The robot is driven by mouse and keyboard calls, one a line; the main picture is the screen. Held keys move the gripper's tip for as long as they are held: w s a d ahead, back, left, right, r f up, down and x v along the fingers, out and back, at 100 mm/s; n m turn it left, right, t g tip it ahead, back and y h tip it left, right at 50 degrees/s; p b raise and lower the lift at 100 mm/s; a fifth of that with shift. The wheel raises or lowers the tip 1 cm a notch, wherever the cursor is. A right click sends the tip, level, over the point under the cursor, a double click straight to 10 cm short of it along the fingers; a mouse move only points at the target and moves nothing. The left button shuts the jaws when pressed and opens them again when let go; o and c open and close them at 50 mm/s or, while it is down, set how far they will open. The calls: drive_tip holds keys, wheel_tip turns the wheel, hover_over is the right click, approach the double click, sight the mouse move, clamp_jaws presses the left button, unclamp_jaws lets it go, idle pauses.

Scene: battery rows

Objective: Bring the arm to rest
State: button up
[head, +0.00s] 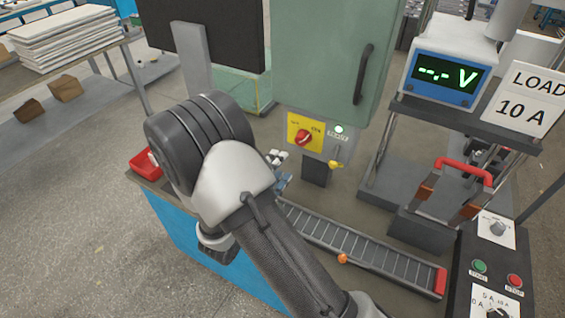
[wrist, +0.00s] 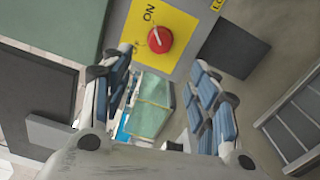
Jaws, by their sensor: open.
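My gripper (head: 278,170) is partly hidden behind my own arm in the head view. Its blue-padded finger ends show just left of the cabinet's lower panel. In the wrist view my gripper (wrist: 162,85) has its two fingers spread wide apart, with nothing between them. A red rotary knob (head: 303,137) on a yellow plate (head: 293,121) sits on the green cabinet (head: 320,60). In the wrist view the red knob (wrist: 160,39) is beyond the fingertips, apart from them. My arm is bent over the bench's left part.
A roller track (head: 370,251) crosses the bench, with an orange knob (head: 343,258) at its near edge. A red bin (head: 145,165) is at left. Open floor lies left.

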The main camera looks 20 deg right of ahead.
idle(0.4)
drive_tip(key=s+d+r+m+g+y, duration=0.1)
drive_tip(key=s+d+r+m+g, duration=0.4)
drive_tip(key=s, duration=0.4)
drive_tip(key=s+d+r+m+g+y, duration=0.1)
drive_tip(key=s+d+r+m+g, duration=0.2)
drive_tip(key=s+r+g, duration=0.4)
drive_tip(key=s+a+f+m+t+y, duration=0.1)
drive_tip(key=s+a+y, duration=0.2)
drive_tip(key=s, duration=0.2)
drive_tip(key=s+a+f+m+y, duration=0.1)
drive_tip(key=s+a+y, duration=0.2)
drive_tip(key=s+y, duration=0.15)
drive_tip(key=s+a+r+t+y, duration=0.1)
drive_tip(key=a+r+t+y, duration=0.3)
drive_tip(key=a, duration=0.4)
drive_tip(key=shift+s+a+r+t+y, duration=0.15)
drive_tip(key=shift+a+t+y, duration=0.15)
drive_tip(key=shift+a+y, duration=0.1)
